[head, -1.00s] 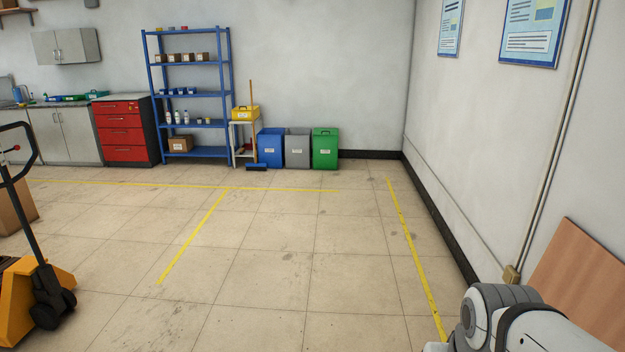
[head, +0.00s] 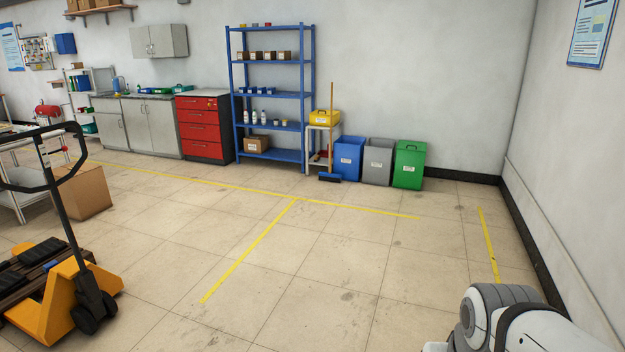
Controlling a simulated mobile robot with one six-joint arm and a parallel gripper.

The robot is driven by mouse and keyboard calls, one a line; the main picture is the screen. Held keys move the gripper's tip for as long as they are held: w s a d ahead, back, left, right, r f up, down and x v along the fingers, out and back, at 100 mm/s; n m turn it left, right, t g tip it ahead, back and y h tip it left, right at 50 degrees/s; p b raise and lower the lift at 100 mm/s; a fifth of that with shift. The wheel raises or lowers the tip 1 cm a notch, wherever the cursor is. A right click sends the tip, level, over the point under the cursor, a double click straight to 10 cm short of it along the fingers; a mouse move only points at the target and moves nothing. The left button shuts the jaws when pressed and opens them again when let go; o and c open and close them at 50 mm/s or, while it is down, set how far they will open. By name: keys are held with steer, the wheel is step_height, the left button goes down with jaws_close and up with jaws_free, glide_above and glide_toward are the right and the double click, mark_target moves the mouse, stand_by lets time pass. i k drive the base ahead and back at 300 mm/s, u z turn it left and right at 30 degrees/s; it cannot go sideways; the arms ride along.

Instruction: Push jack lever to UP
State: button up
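A yellow pallet jack (head: 62,305) stands at the left edge of the head view, with a dark upright shaft and a looped black handle (head: 72,180) at its top. A small red part (head: 65,149) shows by the handle; I cannot make out a lever or its position. Dark wooden pallet boards with black items lie over the jack's forks at the left. My arm shows at the lower right, well apart from the jack. My gripper is not in view.
A cardboard box (head: 84,192) stands behind the jack. Blue shelves (head: 273,96), a red drawer cabinet (head: 199,126) and blue, grey and green bins (head: 408,165) line the back wall. The yellow-marked floor (head: 310,260) between is clear. A wall runs along the right.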

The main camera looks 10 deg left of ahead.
mark_target(64, 147)
steer(key=u, duration=0.65)
steer(key=i, duration=1.5)
steer(key=u, duration=1.15)
steer(key=i, duration=0.9)
steer(key=u, duration=0.3)
